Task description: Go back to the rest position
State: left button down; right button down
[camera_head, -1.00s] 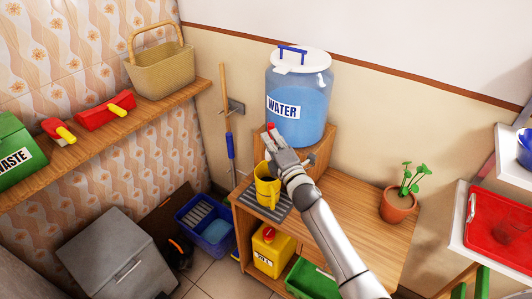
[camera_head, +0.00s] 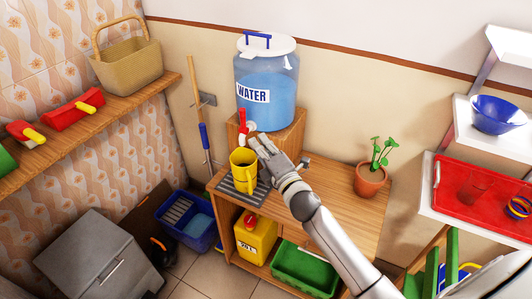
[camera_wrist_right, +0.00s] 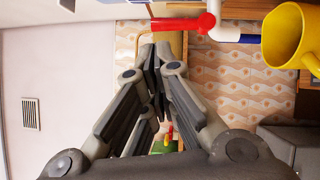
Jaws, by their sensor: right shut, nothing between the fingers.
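My right gripper (camera_head: 258,142) is shut and empty, beside the tap of the water dispenser. Its closed fingers also show in the right wrist view (camera_wrist_right: 161,58). The blue water dispenser (camera_head: 268,100) stands on a wooden stand. Its tap has a red lever (camera_head: 242,120) pointing up, just left of my fingertips; the lever also shows in the right wrist view (camera_wrist_right: 176,25). A yellow mug (camera_head: 243,174) stands upright on a grey grate (camera_head: 236,188), below the tap. I cannot tell what is in the mug. My left gripper is not in view.
A potted plant (camera_head: 370,180) stands on the wooden cabinet top, right of my arm. A red tray (camera_head: 460,200) and a blue bowl (camera_head: 497,115) sit on shelves at the right. A wall shelf (camera_head: 130,98) with a basket runs along the left.

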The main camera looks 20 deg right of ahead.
jog(key=s+d+f+m+g+h, duration=0.1)
jog(key=s+f+m+g, duration=0.35)
jog(key=f, duration=0.85)
jog(key=s+f+m+g+b, duration=0.1)
jog(key=s+f+m+g, duration=0.1)
jog(key=s+f, duration=0.8)
jog(key=s+d+f+m+g+h, duration=0.1)
jog(key=s+f+m+g, duration=0.2)
jog(key=f, duration=1.3)
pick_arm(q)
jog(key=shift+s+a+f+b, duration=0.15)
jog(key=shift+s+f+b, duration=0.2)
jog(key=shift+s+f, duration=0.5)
pick_arm(e)
jog(key=s+a+f+m+g, duration=0.1)
jog(key=s+f+m+g, duration=0.2)
jog(key=s+f, duration=0.4)
jog(key=s+a+f+m+g, duration=0.1)
jog(key=s+f, duration=0.6)
jog(key=s, duration=1.1)
jog(key=s+a+f+m+g, duration=0.1)
jog(key=s+f+m+g, duration=0.3)
jog(key=s+f, duration=0.3)
jog(key=s+m, duration=0.1)
jog(key=s, duration=0.4)
jog(key=shift+s+g, duration=0.2)
jog(key=shift+g, duration=0.15)
